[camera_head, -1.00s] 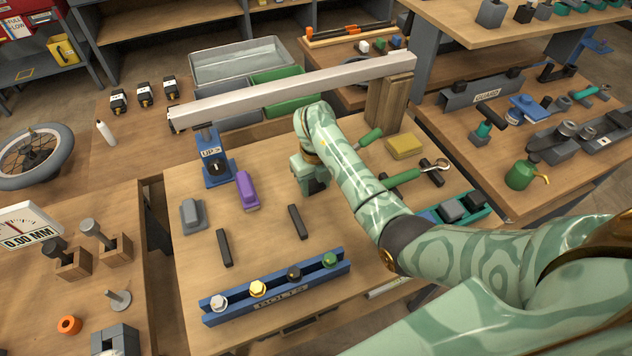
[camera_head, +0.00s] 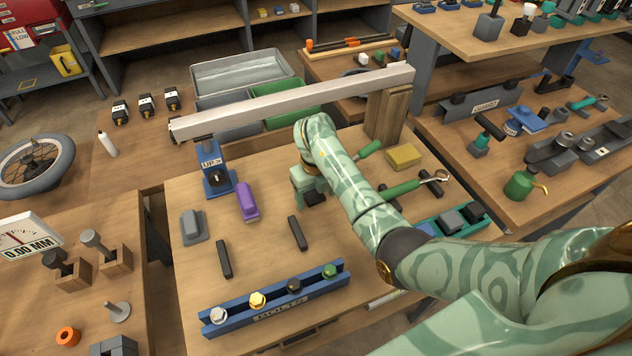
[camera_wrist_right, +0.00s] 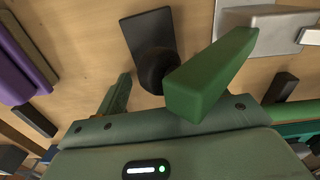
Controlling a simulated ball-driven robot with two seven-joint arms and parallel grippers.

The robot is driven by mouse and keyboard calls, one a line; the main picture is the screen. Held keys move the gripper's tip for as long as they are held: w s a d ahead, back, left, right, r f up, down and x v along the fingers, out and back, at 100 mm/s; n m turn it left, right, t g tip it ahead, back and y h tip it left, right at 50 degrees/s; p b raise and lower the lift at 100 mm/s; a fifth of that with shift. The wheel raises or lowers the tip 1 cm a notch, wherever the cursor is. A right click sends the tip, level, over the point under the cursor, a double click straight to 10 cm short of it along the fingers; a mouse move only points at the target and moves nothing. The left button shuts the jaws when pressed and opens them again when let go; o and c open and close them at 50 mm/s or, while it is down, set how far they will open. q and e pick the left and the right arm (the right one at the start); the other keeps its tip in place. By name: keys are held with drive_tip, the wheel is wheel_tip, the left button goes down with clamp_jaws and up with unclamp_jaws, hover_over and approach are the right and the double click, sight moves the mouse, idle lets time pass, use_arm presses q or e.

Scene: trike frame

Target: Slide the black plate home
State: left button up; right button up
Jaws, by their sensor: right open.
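The black plate (camera_wrist_right: 143,30) lies on the wooden bench in the right wrist view, with a round black knob (camera_wrist_right: 157,72) at its near end. My right gripper (camera_wrist_right: 172,85) is open, with one green finger on each side of the knob in that view. I cannot tell whether either finger touches it. In the head view my right gripper (camera_head: 309,188) points down at the middle of the bench, below the long beam (camera_head: 290,105). It mostly hides the plate there; only a dark patch shows under it. My left gripper is not in view.
A blue jack (camera_head: 217,180) stands under the beam's left end and a wooden post (camera_head: 388,113) under its right. A purple block (camera_head: 247,202), black bars (camera_head: 297,233) and a blue bolt rack (camera_head: 275,302) share the bench. A pale metal bracket (camera_wrist_right: 262,20) lies near the plate.

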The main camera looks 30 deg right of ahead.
sight(316, 198)
wheel_tip(316, 198, up, 16)
drive_tip(key=p, duration=0.7)
